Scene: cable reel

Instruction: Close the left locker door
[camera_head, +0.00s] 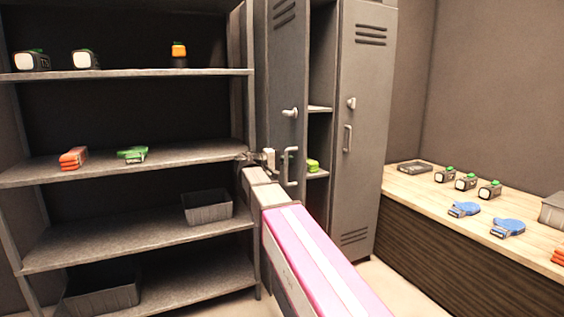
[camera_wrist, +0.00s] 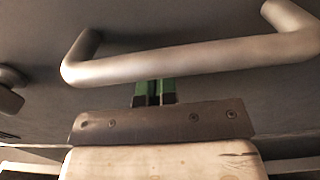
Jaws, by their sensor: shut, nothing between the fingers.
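The left locker door (camera_head: 278,90) is grey with vent slots, a round knob and a bar handle (camera_head: 291,167). It stands partly open, angled outward, with part of the locker's shelved inside showing to its right. My gripper (camera_head: 268,157) is just left of the handle, close to the door. In the wrist view the handle (camera_wrist: 190,60) crosses the picture in front of the door face (camera_wrist: 200,22). My gripper's fingertips (camera_wrist: 154,92) are together, just below the bar and empty. I cannot tell whether they touch the handle or the door.
The right locker door (camera_head: 367,120) is shut. A metal shelf unit (camera_head: 130,247) with tape measures, straps and bins stands close on the left. A wooden counter (camera_head: 450,195) with tape measures and blue straps is on the right. Some floor shows between lockers and counter.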

